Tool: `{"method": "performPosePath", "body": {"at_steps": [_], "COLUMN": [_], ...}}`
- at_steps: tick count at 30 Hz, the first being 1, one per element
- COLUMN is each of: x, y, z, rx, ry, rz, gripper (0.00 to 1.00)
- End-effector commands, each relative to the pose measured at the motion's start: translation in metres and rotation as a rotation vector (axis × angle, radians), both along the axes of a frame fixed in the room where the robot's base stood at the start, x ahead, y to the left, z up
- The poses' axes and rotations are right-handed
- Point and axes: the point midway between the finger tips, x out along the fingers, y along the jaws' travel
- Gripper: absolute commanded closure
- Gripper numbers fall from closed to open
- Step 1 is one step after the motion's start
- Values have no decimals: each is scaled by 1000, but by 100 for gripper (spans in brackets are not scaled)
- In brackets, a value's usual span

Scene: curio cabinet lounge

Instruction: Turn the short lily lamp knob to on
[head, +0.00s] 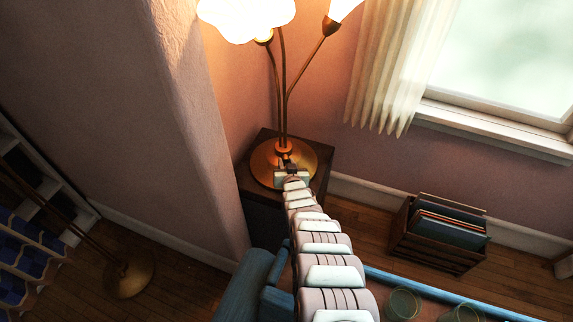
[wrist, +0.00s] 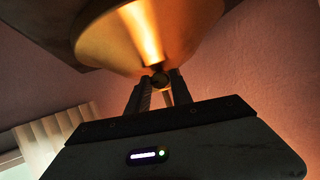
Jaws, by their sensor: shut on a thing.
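The short lily lamp (head: 265,165) stands on a dark side table in the head view, with a round brass base, thin curved stems and glowing flower-shaped shades. Its brass base also shows large in the wrist view (wrist: 110,38). A small dark round knob (wrist: 160,80) sits at the base's edge in the wrist view. My gripper (wrist: 160,86) is shut on the knob, one finger on each side of it. In the head view my gripper (head: 288,166) is at the front of the base, and my arm hides the knob.
The dark side table (head: 322,178) stands against the wall corner (head: 215,150). A wooden rack of records (head: 440,232) is on the floor at right, below the window. Green glasses (head: 403,304) are at the bottom right. A floor lamp base (head: 128,278) is at left.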

Motion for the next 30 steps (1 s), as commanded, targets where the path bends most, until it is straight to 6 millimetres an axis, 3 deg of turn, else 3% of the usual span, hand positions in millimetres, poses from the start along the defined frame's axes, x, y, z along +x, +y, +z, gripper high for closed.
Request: {"method": "performPosePath", "body": {"at_steps": [2,3,10,23,30], "x": [2,2,1,-4,-26], "y": [0,0,0,-1,-5], "z": [4,4,3,6,19], "rx": [0,0,0,0,-2], "ry": [-6,-7,-5,-1,-1], "rz": [1,0,0,1,0], "gripper": [100,73,54,52,52]}}
